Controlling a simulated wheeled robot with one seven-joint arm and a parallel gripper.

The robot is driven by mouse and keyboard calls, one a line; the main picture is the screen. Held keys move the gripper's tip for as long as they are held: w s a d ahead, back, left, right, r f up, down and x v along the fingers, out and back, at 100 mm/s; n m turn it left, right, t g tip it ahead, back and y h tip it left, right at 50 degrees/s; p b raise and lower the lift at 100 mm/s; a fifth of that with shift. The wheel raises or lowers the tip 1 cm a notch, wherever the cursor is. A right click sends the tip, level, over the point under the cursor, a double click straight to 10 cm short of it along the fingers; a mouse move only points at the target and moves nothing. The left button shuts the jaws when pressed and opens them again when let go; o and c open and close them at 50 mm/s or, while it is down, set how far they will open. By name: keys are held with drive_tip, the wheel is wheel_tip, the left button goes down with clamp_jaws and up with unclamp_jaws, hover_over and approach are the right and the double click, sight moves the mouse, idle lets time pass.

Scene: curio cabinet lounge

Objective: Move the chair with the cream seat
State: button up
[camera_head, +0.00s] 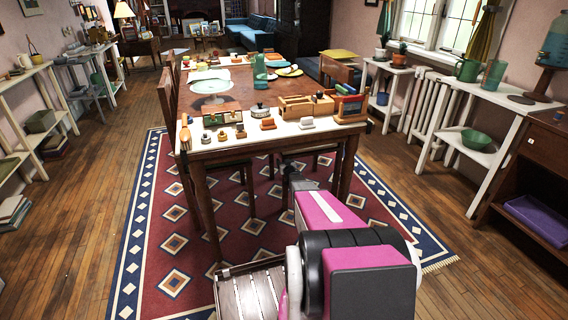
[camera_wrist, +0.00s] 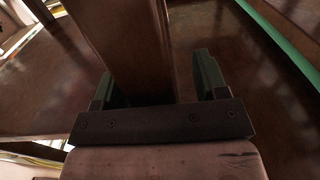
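No chair with a clearly cream seat can be made out. A piece with pale slats (camera_head: 250,292) in a dark frame stands at the bottom beside my arm; I cannot tell if it is a chair. A wooden chair back (camera_head: 167,104) stands at the table's left side. My gripper (camera_head: 293,181) is low at the near side of the table, partly hidden by my pink arm. In the wrist view my gripper (camera_wrist: 158,85) has its fingers apart, with a brown wooden post (camera_wrist: 130,45) between them. A gap shows between the post and the right finger.
The long table (camera_head: 262,141) holds many small items near its front edge. A patterned rug (camera_head: 170,245) lies under it. White shelves (camera_head: 468,150) line the right wall and more (camera_head: 40,115) the left. Bare wood floor (camera_head: 90,215) is free at left.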

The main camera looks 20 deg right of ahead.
drive_tip(key=shift+d, duration=0.1)
drive_tip(key=s, duration=1.1)
drive_tip(key=s+a+r+g, duration=0.6)
drive_tip(key=s+a, duration=0.1)
drive_tip(key=s, duration=0.6)
drive_tip(key=s+a+r+g, duration=0.6)
drive_tip(key=s+a, duration=0.2)
drive_tip(key=s, duration=0.5)
drive_tip(key=s+a+r+g, duration=0.6)
drive_tip(key=s+a, duration=0.2)
drive_tip(key=s, duration=0.6)
drive_tip(key=shift+s, duration=0.1)
